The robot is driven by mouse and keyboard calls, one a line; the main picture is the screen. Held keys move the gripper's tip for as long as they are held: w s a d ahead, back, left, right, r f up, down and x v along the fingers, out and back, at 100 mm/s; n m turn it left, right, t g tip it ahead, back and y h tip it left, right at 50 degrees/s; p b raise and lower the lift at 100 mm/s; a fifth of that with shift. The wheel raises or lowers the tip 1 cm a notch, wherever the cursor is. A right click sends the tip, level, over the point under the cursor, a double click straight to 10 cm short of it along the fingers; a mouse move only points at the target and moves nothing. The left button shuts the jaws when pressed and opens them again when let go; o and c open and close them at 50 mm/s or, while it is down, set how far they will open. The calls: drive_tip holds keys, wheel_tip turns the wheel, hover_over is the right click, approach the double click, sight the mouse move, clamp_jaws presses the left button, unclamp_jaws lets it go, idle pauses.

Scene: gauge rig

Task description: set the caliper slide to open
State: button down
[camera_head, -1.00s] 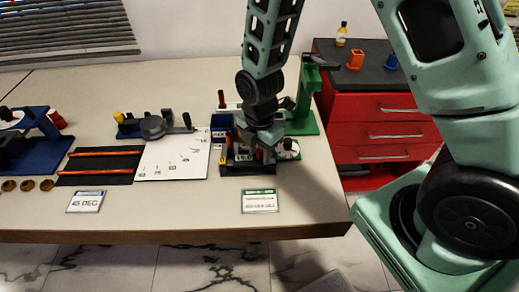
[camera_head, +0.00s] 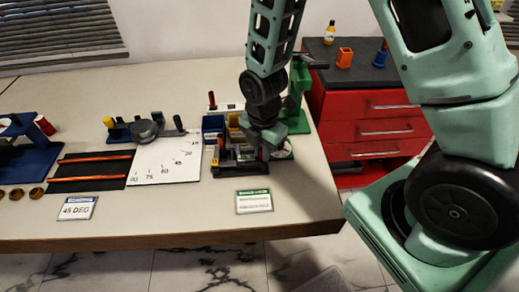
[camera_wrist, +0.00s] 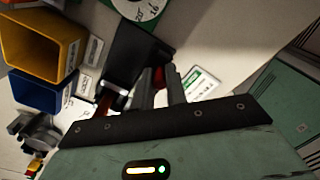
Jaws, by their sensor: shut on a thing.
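The caliper is a dark base (camera_head: 238,170) near the table's right front, behind the green-edged card; it also shows as a black plate in the wrist view (camera_wrist: 132,48). My gripper (camera_head: 264,152) is low over its right part and hides much of it. In the wrist view my gripper (camera_wrist: 162,88) is shut on a small red piece (camera_wrist: 158,77), which appears to be the caliper slide's grip; the fingers cover most of it. The slide's exact position along the base cannot be told.
A yellow bin (camera_wrist: 45,42) and a blue bin (camera_wrist: 38,92) stand close beside the caliper. A round green-rimmed dial (camera_wrist: 140,8) is near it. A green stand (camera_head: 299,95) rises behind my gripper. The green-edged card (camera_head: 254,201) lies in front, with bare table around it.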

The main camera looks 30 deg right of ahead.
drive_tip(key=c, duration=1.4)
unclamp_jaws()
drive_tip(key=shift+d, duration=0.3)
drive_tip(key=shift+a+r, duration=0.1)
wheel_tip(320, 180, up, 17)
drive_tip(key=shift+r+p, duration=0.15)
drive_tip(key=shift+p, duration=0.25)
